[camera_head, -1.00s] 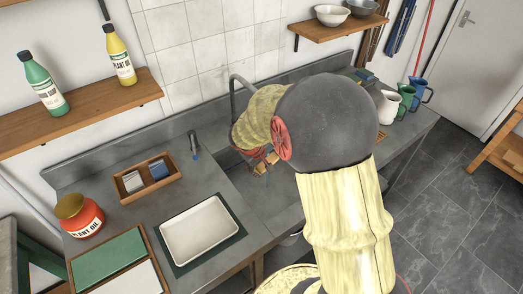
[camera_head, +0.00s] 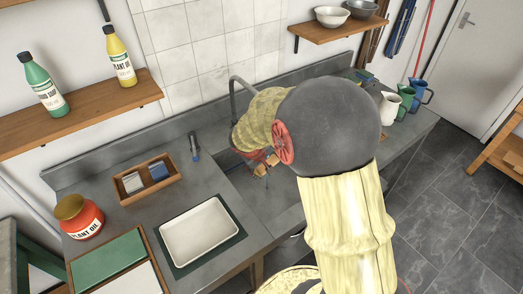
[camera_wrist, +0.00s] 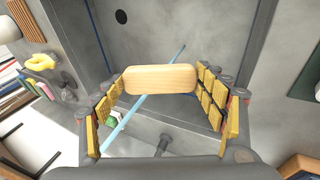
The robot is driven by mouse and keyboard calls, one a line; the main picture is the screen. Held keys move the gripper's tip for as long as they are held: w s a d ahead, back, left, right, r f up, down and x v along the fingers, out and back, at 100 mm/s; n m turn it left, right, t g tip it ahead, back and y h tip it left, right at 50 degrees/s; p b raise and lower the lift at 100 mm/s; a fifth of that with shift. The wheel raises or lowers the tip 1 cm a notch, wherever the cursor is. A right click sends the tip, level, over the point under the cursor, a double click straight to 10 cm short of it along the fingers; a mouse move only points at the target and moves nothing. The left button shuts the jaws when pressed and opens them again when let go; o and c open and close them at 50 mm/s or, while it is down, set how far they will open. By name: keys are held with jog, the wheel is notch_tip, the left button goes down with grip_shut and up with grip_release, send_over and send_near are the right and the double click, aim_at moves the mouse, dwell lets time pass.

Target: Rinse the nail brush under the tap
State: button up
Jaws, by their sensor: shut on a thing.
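The nail brush (camera_wrist: 160,79) shows in the wrist view as a rounded, pale wooden block; its bristles are hidden. My gripper (camera_wrist: 160,83) is shut on it, with yellow-padded fingers at both ends. The brush is over the grey sink basin (camera_wrist: 185,20), which has a dark round drain. A thin light-blue streak (camera_wrist: 128,123) passes diagonally behind the brush; I cannot tell if it touches it. In the head view my gripper (camera_head: 264,166) is over the sink, partly hidden by my arm, beside the curved grey tap (camera_head: 233,88).
A white tray (camera_head: 200,231) lies on the counter left of the sink. Jugs (camera_head: 389,106) stand right of the sink. Bowls (camera_head: 332,16) sit on a shelf above.

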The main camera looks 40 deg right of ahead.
dwell(0.3)
jog(key=s+a+r+p, duration=0.1)
jog(key=s+a+r, duration=0.1)
jog(key=s+r, duration=0.2)
jog(key=shift+s+a, duration=0.2)
dwell(0.4)
dwell(0.7)
